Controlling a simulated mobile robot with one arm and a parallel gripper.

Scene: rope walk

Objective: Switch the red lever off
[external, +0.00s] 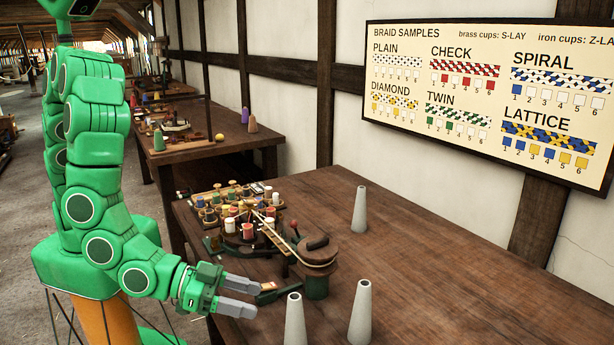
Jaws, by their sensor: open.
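Grey cones stand on the table: one at the back (360,209), two at the front (295,320) (361,312). The table's right side is clear. A braid sample board (490,100) hangs above.

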